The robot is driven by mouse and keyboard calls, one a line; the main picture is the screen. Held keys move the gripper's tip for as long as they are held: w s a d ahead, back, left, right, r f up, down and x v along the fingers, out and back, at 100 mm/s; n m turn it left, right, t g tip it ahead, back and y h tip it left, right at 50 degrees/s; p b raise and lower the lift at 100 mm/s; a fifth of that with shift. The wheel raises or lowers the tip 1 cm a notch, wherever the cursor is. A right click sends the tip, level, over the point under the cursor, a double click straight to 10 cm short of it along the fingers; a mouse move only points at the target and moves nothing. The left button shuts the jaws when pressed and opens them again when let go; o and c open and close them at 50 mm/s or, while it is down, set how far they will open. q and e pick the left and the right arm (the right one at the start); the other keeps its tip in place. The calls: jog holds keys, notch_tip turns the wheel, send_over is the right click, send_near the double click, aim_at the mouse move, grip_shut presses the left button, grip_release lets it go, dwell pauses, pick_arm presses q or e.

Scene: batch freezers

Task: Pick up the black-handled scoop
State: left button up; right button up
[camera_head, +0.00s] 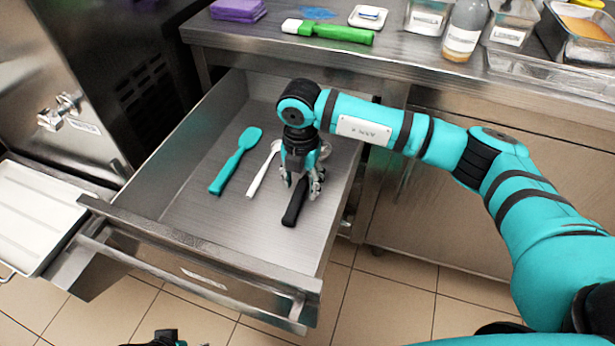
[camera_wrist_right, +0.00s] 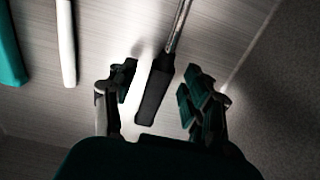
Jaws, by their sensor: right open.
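The black-handled scoop (camera_head: 294,205) lies in the open drawer, its handle toward the drawer front. My right gripper (camera_head: 302,184) points down over it and hides part of it in the head view. In the right wrist view the black handle (camera_wrist_right: 156,95) and its metal shaft show between the open fingers of the right gripper (camera_wrist_right: 157,82). Whether a finger touches the handle I cannot tell. A small dark part of my left gripper (camera_head: 163,339) shows at the bottom edge of the head view.
The open drawer (camera_head: 180,212) also holds a teal spatula (camera_head: 235,160) and a white-handled scoop (camera_head: 262,171), left of the black handle. The counter above carries a green-handled spatula (camera_head: 330,31), a bottle (camera_head: 464,30) and metal containers. A white tray (camera_head: 35,215) stands left of the drawer.

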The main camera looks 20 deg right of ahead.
jog(key=shift+f, duration=0.7)
grip_shut()
jog(key=shift+r, duration=0.1)
